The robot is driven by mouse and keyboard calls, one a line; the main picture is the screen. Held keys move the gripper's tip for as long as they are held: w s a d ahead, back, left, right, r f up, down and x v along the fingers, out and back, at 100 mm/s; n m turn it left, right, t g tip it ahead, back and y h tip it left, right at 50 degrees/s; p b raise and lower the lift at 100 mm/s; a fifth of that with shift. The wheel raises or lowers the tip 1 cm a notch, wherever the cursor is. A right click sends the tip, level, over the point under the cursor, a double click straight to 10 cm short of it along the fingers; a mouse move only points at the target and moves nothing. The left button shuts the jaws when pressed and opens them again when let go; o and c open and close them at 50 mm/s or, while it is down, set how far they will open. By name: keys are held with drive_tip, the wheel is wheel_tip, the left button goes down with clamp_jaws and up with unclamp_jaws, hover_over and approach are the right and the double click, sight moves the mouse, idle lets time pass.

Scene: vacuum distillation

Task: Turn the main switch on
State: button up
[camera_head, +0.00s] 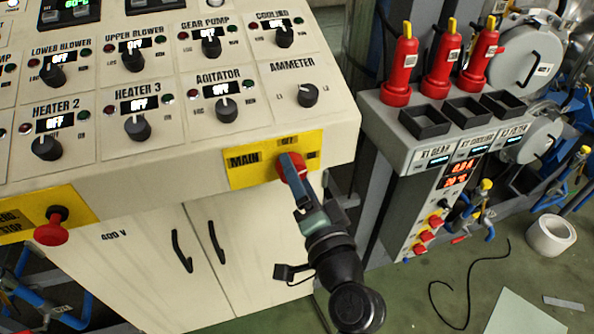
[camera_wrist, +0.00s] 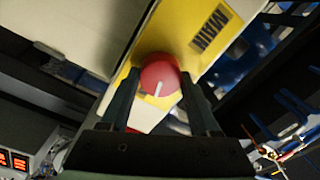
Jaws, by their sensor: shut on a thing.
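The main switch is a red round knob (camera_head: 291,167) on a yellow plate (camera_head: 245,166) marked MAIN, on the front edge of the control cabinet. My gripper (camera_head: 293,172) reaches it from the lower right, with its fingers at the knob. In the wrist view the red knob (camera_wrist: 159,76) has a white line on its face and sits between the two fingers of my gripper (camera_wrist: 160,88), one on each side. The jaws are shut on the knob. In the head view the fingers cover part of the knob, and its mark is hidden there.
The panel above holds several black knobs (camera_head: 227,109) with displays reading OFF. A red emergency stop button (camera_head: 52,230) is at the left. Cabinet door handles (camera_head: 217,242) lie below. A grey unit (camera_head: 408,140) with red tools stands at the right. A black cable (camera_head: 447,305) lies on the floor.

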drive_tip(key=shift+m+p, duration=0.5)
drive_tip(key=shift+m, duration=1.2)
drive_tip(key=o, duration=1.4)
drive_tip(key=shift+c, duration=0.2)
drive_tip(key=b+v, duration=0.3)
drive_tip(key=v, duration=1)
drive_tip(key=shift+a, duration=0.1)
